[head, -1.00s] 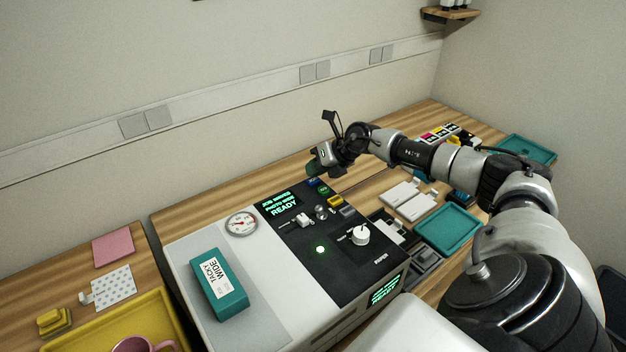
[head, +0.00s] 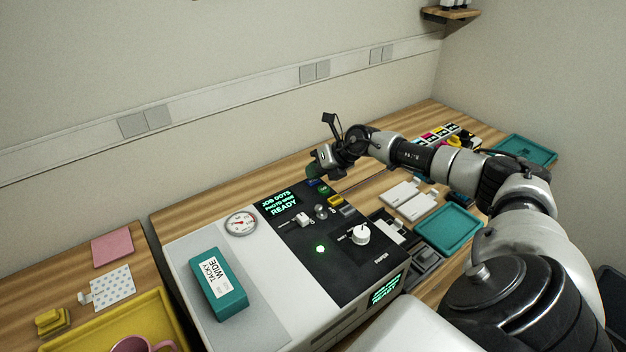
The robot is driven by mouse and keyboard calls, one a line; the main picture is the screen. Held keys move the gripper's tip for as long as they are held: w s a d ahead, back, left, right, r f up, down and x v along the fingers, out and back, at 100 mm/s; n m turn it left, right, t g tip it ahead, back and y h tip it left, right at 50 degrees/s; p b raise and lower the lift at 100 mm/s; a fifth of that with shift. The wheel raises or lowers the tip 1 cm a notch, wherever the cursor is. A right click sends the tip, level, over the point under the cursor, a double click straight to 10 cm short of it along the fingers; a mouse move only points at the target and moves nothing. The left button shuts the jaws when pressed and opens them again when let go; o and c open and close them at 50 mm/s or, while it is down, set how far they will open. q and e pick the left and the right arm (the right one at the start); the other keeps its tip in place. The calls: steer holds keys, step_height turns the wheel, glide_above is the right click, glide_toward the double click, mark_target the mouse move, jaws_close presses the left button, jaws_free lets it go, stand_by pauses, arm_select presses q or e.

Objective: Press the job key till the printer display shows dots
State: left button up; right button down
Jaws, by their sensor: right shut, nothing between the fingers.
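The printer (head: 290,265) stands on the wooden bench, with a dark control panel on its right side. Its display (head: 279,203) reads "JOB DOTS", a smaller middle line and "READY" in green letters. Several keys sit right of the display, among them a green key (head: 323,190) and a yellow key (head: 335,200). I cannot read which is labelled job. My right gripper (head: 314,171) is shut and empty, at the far end of the key row, close to the keys. Whether it touches one is hidden. My left gripper is not in view.
A teal box (head: 218,284) labelled "TACKY WIDE" lies on the printer's pale top, near a round gauge (head: 241,224). A white knob (head: 360,235) stands on the panel. A teal tray (head: 448,230) lies right of the printer, a yellow tray (head: 120,318) left.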

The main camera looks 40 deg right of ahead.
steer(key=shift+r+p, duration=0.8)
steer(key=shift+r, duration=0.05)
step_height(320, 180, up, 5)
steer(key=p, duration=0.4)
steer(key=shift+r, duration=0.1)
stand_by(0.8)
